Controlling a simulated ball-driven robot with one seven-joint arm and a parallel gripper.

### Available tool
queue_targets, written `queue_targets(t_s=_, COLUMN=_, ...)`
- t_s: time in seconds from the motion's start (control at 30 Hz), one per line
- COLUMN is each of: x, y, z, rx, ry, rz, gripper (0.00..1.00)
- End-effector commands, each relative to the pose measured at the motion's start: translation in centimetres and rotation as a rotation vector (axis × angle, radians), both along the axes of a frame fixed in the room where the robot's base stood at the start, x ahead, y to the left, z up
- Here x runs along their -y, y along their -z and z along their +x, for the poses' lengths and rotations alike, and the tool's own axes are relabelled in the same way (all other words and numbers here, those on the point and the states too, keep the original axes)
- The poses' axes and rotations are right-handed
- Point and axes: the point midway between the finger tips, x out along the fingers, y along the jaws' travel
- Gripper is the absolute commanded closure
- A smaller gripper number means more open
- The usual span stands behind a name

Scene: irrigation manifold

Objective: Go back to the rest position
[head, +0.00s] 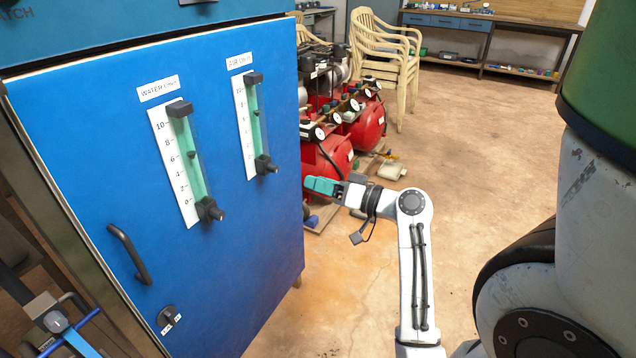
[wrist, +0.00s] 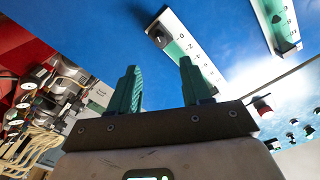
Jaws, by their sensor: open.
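My gripper (head: 322,187) has teal fingers and is beside the right edge of the blue cabinet door (head: 240,200) in the head view. In the wrist view my gripper (wrist: 158,70) shows its two fingers well apart, with nothing between them and the blue door beyond. The water flow meter (head: 186,160) and the air flow meter (head: 254,125) are on the door, up and left of my gripper in the head view.
A black door handle (head: 128,254) and a round switch (head: 168,318) are low on the door. Red compressors (head: 335,155) stand behind my gripper. Stacked beige chairs (head: 385,60) and a workbench (head: 480,30) are farther back. The brown floor (head: 480,140) on the right is mostly clear.

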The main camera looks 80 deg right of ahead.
Motion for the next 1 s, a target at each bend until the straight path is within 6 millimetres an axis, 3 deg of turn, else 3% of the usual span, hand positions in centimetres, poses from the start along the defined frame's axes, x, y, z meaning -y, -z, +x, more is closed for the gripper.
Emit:
queue_targets(t_s=0.4, x=0.0, y=0.0, z=0.0, rx=0.0, ry=0.0, rz=0.0, gripper=0.52)
queue_targets(t_s=0.53, x=-1.8, y=2.0, z=1.6, rx=-0.071, ry=-0.046, rz=0.016, gripper=0.52)
queue_targets(t_s=0.67, x=-6.7, y=6.7, z=4.4, rx=-0.255, ry=-0.156, rz=0.045, gripper=0.52)
queue_targets(t_s=0.8, x=-14.1, y=13.0, z=5.9, rx=-0.533, ry=-0.303, rz=0.054, gripper=0.52)
queue_targets(t_s=0.87, x=-17.5, y=15.5, z=5.8, rx=-0.661, ry=-0.364, rz=0.045, gripper=0.52)
queue_targets(t_s=1.0, x=-24.5, y=20.3, z=3.3, rx=-0.961, ry=-0.485, rz=-0.011, gripper=0.52)
